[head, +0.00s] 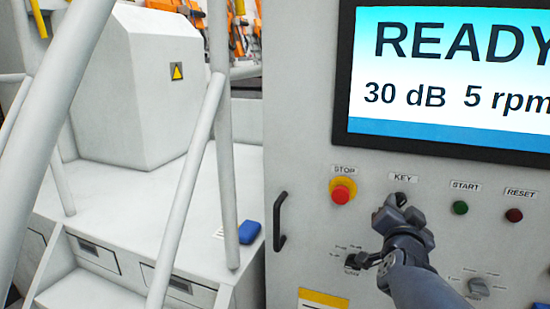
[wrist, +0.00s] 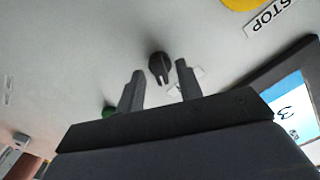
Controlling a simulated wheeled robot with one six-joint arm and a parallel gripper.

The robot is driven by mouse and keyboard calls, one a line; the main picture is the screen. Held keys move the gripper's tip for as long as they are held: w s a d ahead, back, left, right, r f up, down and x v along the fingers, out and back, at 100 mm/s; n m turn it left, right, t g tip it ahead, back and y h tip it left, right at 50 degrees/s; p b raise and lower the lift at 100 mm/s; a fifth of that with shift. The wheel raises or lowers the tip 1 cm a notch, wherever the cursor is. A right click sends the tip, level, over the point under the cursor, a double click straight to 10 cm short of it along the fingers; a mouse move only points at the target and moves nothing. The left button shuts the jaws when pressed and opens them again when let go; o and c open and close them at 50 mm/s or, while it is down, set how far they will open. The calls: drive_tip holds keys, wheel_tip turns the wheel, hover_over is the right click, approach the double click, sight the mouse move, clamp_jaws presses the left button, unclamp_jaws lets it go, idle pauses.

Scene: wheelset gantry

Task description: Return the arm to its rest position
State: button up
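My gripper (head: 390,212) is in front of the control panel, just below the KEY label in the head view. In the wrist view my gripper (wrist: 159,82) has its two fingers apart with a clear gap between them. The dark key switch (wrist: 159,65) shows beyond and between the fingertips, and nothing is seen held. In the head view the key switch (head: 401,199) is partly hidden by my gripper. My arm reaches in from the lower right of the head view.
The panel has a red STOP button (head: 342,190), a green START button (head: 460,208), a RESET button (head: 514,215) and a knob (head: 479,288). The screen (head: 450,75) reads READY. A black door handle (head: 280,221) and pale railings (head: 185,190) stand left. A blue object (head: 249,232) lies on the ledge.

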drive_tip(key=p+v, duration=0.2)
drive_tip(key=v, duration=0.8)
drive_tip(key=b+x, duration=0.2)
drive_tip(key=x, duration=0.9)
drive_tip(key=shift+f, duration=0.1)
drive_tip(key=shift+r+n+p, duration=0.3)
drive_tip(key=shift+n+p, duration=0.2)
drive_tip(key=shift+p, duration=0.35)
drive_tip(key=shift+s+a+n+p, duration=0.1)
drive_tip(key=shift+s+n+p, duration=0.1)
drive_tip(key=shift+n+p, duration=0.6)
drive_tip(key=n+p, duration=0.4)
drive_tip(key=p, duration=0.1)
drive_tip(key=n+p, duration=0.5)
drive_tip(key=p, duration=0.2)
drive_tip(key=shift+s+a+f+n, duration=0.1)
drive_tip(key=shift+s+f+n, duration=0.1)
drive_tip(key=shift+n, duration=0.1)
drive_tip(key=shift+b+v, duration=0.65)
drive_tip(key=shift+v, duration=1.4)
drive_tip(key=shift+f, duration=0.1)
